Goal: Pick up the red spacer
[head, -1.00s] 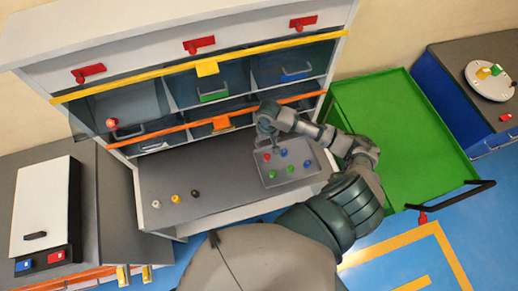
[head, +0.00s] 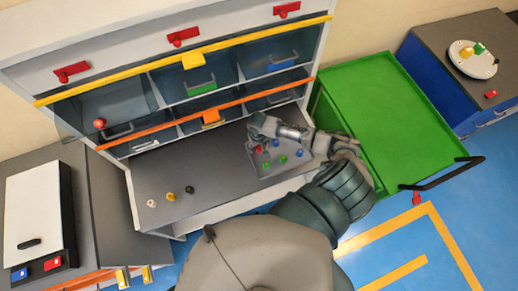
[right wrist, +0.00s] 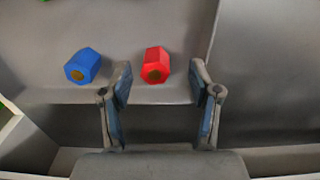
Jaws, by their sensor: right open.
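The red spacer (head: 259,149) lies in a grey tray (head: 265,173) on the bench, at the tray's left side in the head view. In the right wrist view the red spacer (right wrist: 155,65) is a hexagonal piece with a darker hole. My right gripper (right wrist: 160,76) is open, with one finger on each side of the line to the red spacer, which shows between and slightly beyond the fingertips. I cannot tell any contact. In the head view my right gripper (head: 254,137) is over the tray, close to the spacer. My left gripper is not in view.
A blue spacer (right wrist: 83,66) lies just left of the red one in the right wrist view. Other blue and green spacers (head: 283,159) share the tray. Drawers with an orange rail (head: 185,123) stand behind. A green cart (head: 375,115) stands at the right.

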